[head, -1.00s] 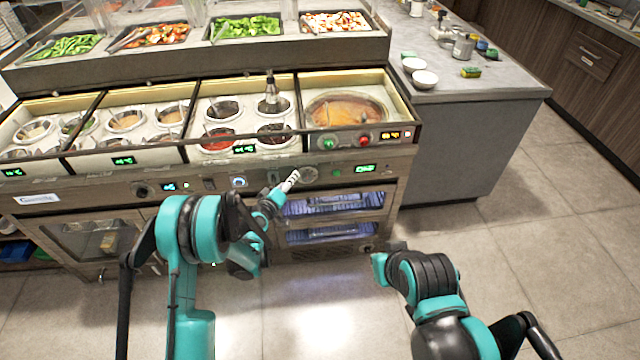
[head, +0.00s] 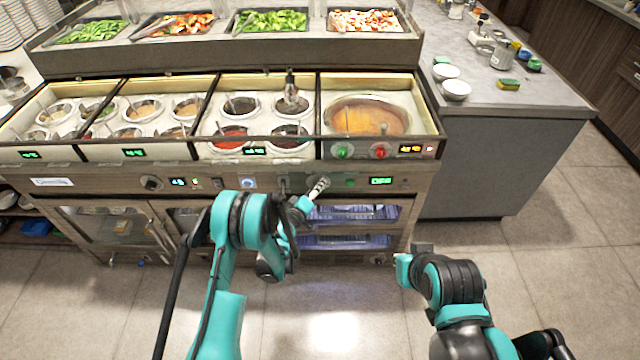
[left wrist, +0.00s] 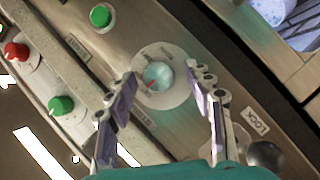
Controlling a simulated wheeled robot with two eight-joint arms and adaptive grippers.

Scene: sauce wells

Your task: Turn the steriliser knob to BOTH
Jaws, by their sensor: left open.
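The steriliser knob (left wrist: 157,74) is a small round pale blue-grey dial on a light disc on the counter's front panel. Its red pointer mark slants to the lower left in the left wrist view. In the head view my left gripper (head: 318,188) covers the knob. My right gripper (head: 405,262) is low and away from the panel; its fingers are unclear.
A green button (left wrist: 101,16), a red knob (left wrist: 15,52) and a green knob (left wrist: 61,105) sit near the knob. The lit steriliser cabinet (head: 352,240) is below. Sauce wells (head: 232,132) are above. Open floor lies around my right arm.

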